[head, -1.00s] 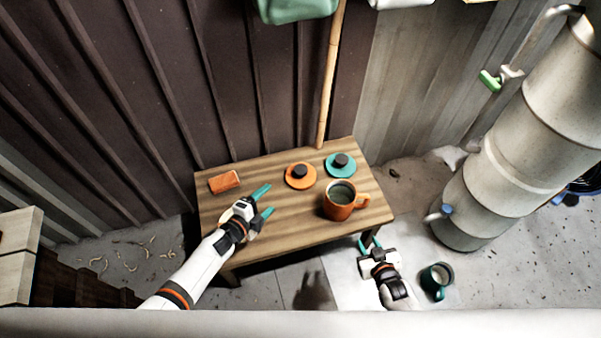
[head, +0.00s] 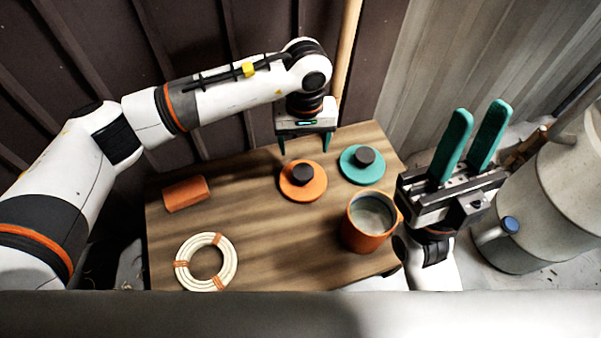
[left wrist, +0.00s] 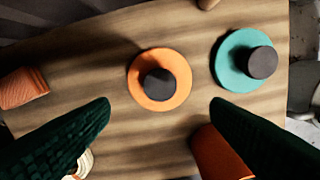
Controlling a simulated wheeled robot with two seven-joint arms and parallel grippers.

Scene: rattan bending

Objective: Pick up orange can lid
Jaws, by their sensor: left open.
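The orange can lid (head: 315,188) is a flat orange disc with a dark round knob (head: 302,174). It lies on the wooden table, and in the left wrist view the lid (left wrist: 166,96) shows between and ahead of the fingers. My left gripper (head: 306,148) points down above the table, just behind the lid in the head view, open and empty. In the left wrist view the dark green fingers (left wrist: 160,106) are wide apart. My right gripper (head: 472,145) is at the table's right side, fingers up, apart and empty.
A teal lid (head: 350,172) with a dark knob lies right of the orange lid. An orange mug (head: 352,236) stands in front of it. An orange block (head: 186,194) and a rattan ring (head: 184,252) lie at left on the table (head: 265,250).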

